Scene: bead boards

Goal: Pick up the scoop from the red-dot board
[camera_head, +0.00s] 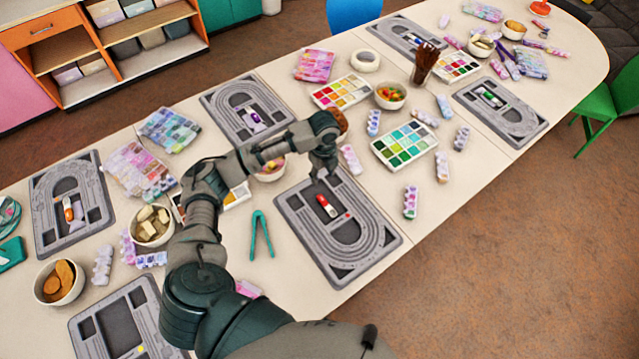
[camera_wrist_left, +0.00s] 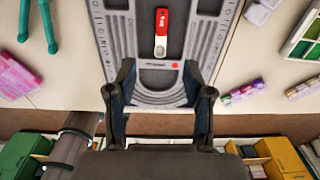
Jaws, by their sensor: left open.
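The scoop (camera_head: 326,206) is small, with a red part and a pale part. It lies in the central recess of the grey grooved board with a red dot (camera_head: 368,238). In the left wrist view the scoop (camera_wrist_left: 161,32) is at the top centre, and the board's red dot (camera_wrist_left: 175,66) shows below it. My left gripper (camera_head: 323,168) hangs above the far end of this board, apart from the scoop. In the left wrist view its two fingers (camera_wrist_left: 158,97) are spread wide with nothing between them. My right gripper is not in view.
Teal tweezers (camera_head: 262,235) lie left of the board. A tray of green colours (camera_head: 404,146) and several small bead boxes stand to the right. Similar grey boards, such as one with a purple item (camera_head: 222,100), line the table. A bowl (camera_head: 270,172) sits under my left arm.

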